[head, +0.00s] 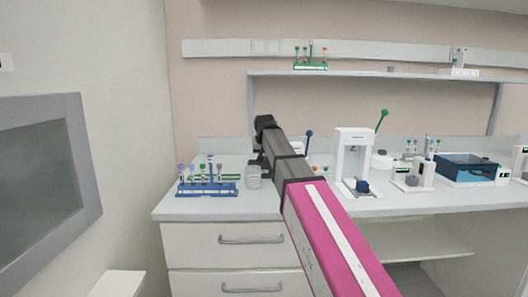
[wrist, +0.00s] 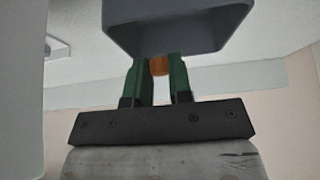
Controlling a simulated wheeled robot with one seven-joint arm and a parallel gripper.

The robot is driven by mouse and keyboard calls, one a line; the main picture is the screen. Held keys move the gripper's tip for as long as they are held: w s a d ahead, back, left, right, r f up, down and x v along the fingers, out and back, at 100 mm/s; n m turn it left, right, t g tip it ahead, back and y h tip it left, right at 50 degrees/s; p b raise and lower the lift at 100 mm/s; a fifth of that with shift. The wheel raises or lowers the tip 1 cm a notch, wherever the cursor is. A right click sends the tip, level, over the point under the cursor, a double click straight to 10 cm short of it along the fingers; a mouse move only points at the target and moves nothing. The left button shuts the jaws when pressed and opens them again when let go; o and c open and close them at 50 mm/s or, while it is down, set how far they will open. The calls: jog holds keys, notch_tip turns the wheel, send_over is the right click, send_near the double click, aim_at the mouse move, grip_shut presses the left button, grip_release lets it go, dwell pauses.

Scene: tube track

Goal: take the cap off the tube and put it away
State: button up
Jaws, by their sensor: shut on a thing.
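In the wrist view, my gripper (wrist: 160,68) has its green fingers closed on a small orange cap (wrist: 159,66). Only part of the cap shows between the fingertips, and no tube shows below or beside it. A dark grey box-shaped thing (wrist: 175,35) lies just beyond the fingertips; whether the cap touches it I cannot tell. In the head view my arm reaches over the bench and hides my gripper. A blue rack (head: 207,189) with several tubes in coloured caps stands on the bench to the left; which tube is uncapped I cannot tell.
A grey jar-like container (head: 253,180) stands beside the arm. Right of the arm are a white press-like stand (head: 354,150), small devices and a blue box (head: 465,168). A wall shelf (head: 390,74) carries another tube rack (head: 310,67). Bench front between them is clear.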

jog(key=o, duration=0.8)
jog(key=shift+c, duration=0.2)
jog(key=v, duration=1)
jog(key=shift+s+r, duration=0.2)
jog(key=shift+r, duration=0.1)
